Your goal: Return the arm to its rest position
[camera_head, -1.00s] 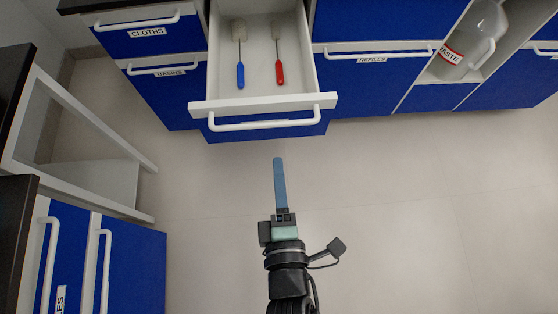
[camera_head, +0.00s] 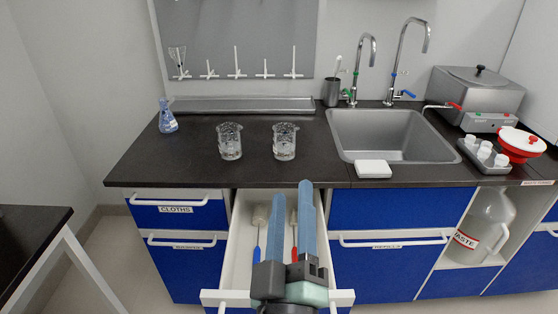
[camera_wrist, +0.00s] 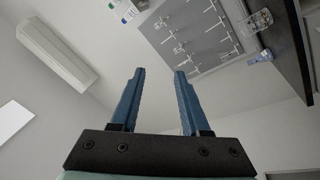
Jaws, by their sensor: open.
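My gripper (camera_head: 290,222) is in front of the open drawer in the head view, with its two blue fingers pointing up and away towards the counter. The fingers are apart with nothing between them. In the wrist view my gripper (camera_wrist: 158,72) also shows open and empty, facing the ceiling, the wall and the peg board. My gripper hides part of the drawer's inside and front.
The open drawer (camera_head: 236,262) holds a blue-handled brush (camera_head: 256,260) and a red-handled brush (camera_head: 294,252). Two glass beakers (camera_head: 230,142) (camera_head: 284,141), a flask (camera_head: 167,117), a sink (camera_head: 395,135) and a white block (camera_head: 373,169) are on the dark counter. A dark table stands at left.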

